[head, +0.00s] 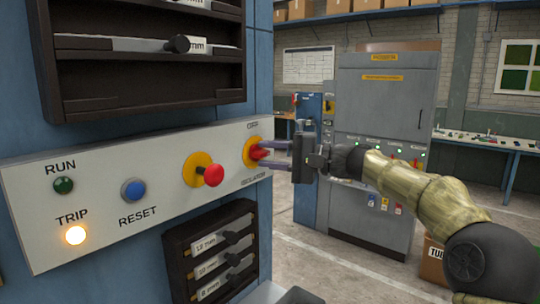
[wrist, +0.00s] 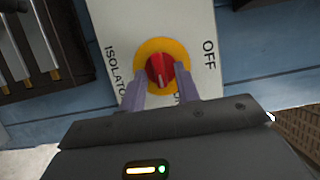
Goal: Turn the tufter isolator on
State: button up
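The isolator is a red knob on a yellow disc (head: 246,150) at the right end of the pale control panel. In the wrist view the red knob (wrist: 160,72) has a pale mark pointing down. The OFF label is to its right, ISOLATOR to its left, and a partly hidden label is at lower right behind a finger. My gripper (head: 271,153) is at the knob, its two purple fingers apart. In the wrist view my gripper (wrist: 160,76) has one finger on each side of the knob; firm contact is not visible.
A red push button on a yellow base (head: 208,175), a blue RESET button (head: 133,190) and a green RUN lamp (head: 64,185) are to the left. The TRIP lamp (head: 75,235) glows orange. Racks (head: 178,240) sit below and above the panel. A grey cabinet (head: 385,110) stands behind.

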jog(key=shift+d, duration=0.1)
jog(key=b+v, duration=0.4)
jog(key=v, duration=1.3)
jog(key=shift+d, duration=0.1)
jog(key=s+a+f+m+g+h+p, duration=0.1)
jog(key=a+f+h, duration=0.3)
jog(key=f, duration=0.7)
jog(key=s+a+f+m+h+p, duration=0.1)
jog(key=a+f+h, duration=0.35)
jog(key=f, duration=0.75)
jog(key=s+d+f+n+h, duration=0.2)
jog(key=s+d+f+h, duration=0.2)
jog(key=s+f, duration=0.4)
jog(key=s+d+f+n+g+h+p, duration=0.1)
jog(key=s+d+f+n+h, duration=0.2)
jog(key=s+f, duration=0.6)
jog(key=s+d+h, duration=0.1)
jog(key=s+h, duration=0.1)
jog(key=s, duration=0.2)
jog(key=shift+s+d, duration=0.15)
jog(key=shift+d, duration=0.1)
jog(key=shift+f, duration=0.1)
